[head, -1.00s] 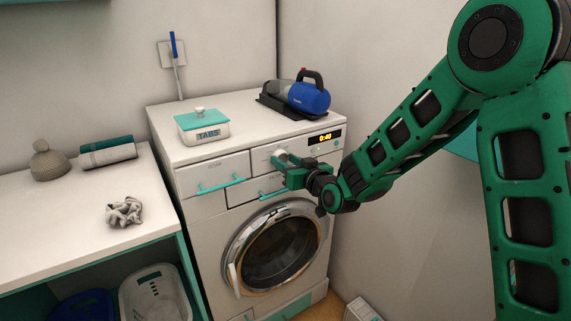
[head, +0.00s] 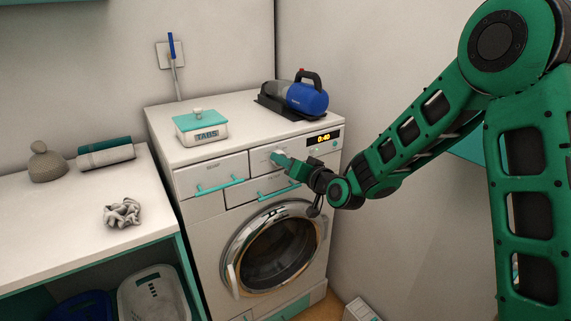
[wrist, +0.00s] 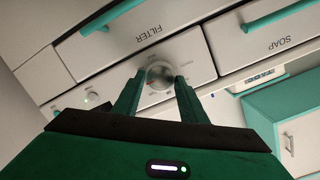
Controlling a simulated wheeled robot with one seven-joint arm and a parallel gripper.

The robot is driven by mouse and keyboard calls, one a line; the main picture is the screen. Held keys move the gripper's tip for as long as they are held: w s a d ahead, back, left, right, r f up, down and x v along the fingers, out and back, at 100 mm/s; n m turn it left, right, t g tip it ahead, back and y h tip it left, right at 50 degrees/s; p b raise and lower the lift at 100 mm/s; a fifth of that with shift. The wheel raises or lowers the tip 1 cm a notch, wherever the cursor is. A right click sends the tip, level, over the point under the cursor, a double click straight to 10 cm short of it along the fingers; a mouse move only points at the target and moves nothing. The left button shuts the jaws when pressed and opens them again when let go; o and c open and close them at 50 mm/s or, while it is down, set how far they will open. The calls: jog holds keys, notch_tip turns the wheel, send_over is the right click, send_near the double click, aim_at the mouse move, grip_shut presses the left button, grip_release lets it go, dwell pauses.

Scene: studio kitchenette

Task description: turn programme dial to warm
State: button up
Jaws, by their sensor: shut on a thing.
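The programme dial (wrist: 159,75) is a round, pale grey knob on the washing machine's front panel, with small marks around it too blurred to read. My gripper (wrist: 159,77) has one green finger on each side of the dial and is shut on it. In the head view my gripper (head: 281,159) reaches the panel from the right and hides most of the dial. I cannot tell which mark the dial points to. The washing machine (head: 211,225) has a lit display (head: 324,139) reading 0:40.
The soap drawer (head: 211,172) and filter drawer (head: 240,193), with teal handles, sit close to my gripper. The round door (head: 275,250) is below. A TABS box (head: 203,131) and a blue hand vacuum (head: 307,97) stand on top. A counter (head: 60,220) is at left.

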jog(key=shift+w+d+f, duration=0.15)
jog(key=shift+d+f, duration=0.05)
jog(key=shift+d, duration=0.15)
jog(key=o, duration=1)
jog(key=shift+o, duration=0.3)
jog(key=shift+a+r, duration=0.1)
jog(key=v, duration=1)
jog(key=shift+s+d, duration=0.25)
jog(key=shift+s, duration=0.1)
